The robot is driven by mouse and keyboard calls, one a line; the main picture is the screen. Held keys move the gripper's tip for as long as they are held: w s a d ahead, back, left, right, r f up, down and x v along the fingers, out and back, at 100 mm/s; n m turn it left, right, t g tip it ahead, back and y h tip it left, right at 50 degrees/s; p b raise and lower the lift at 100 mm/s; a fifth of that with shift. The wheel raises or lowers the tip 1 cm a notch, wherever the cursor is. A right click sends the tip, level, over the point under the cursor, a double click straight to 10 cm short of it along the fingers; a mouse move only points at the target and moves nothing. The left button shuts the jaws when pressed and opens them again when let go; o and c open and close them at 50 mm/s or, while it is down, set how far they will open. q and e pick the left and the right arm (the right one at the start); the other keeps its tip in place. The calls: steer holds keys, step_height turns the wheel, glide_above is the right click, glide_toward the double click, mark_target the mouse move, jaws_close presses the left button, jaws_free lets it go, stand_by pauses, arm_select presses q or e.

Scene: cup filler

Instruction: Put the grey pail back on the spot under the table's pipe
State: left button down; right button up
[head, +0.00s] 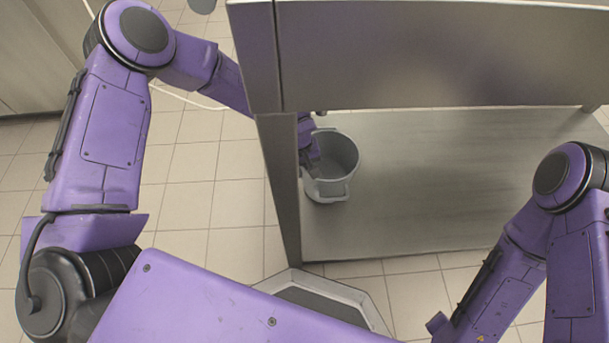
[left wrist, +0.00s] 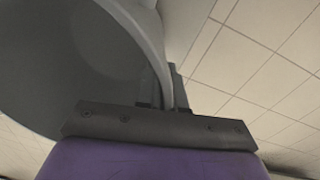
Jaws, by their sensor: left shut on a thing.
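The grey pail (head: 345,150) is upright and looks empty, beside the table's near left leg and over the left part of the lower steel shelf. I cannot tell whether it rests on the shelf or hangs just above it. My left gripper (head: 312,160) reaches in behind the table leg, which partly hides it, and is shut on the left side of the pail's rim. In the left wrist view the pail (left wrist: 70,60) fills the upper left, with its wall between the fingers (left wrist: 168,95). My right gripper is out of view. No pipe or marked spot can be made out.
The steel table's top edge (head: 440,55) hangs over the pail, and its leg (head: 281,190) stands close to my left wrist. The lower shelf (head: 470,180) is bare to the right of the pail. Tiled floor (head: 190,195) lies open to the left.

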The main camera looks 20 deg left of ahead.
arm_select(q)
step_height(320, 180, down, 2)
steer(key=shift+f, duration=0.1)
steer(key=shift+r, duration=0.2)
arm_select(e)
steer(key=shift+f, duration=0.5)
arm_select(q)
steer(key=shift+f, duration=0.15)
steer(key=c, duration=1.2)
jaws_free()
steer(key=shift+c, duration=0.2)
step_height(320, 180, up, 8)
steer(key=p, duration=0.4)
steer(key=shift+s+a, duration=0.2)
steer(key=shift+a, duration=0.05)
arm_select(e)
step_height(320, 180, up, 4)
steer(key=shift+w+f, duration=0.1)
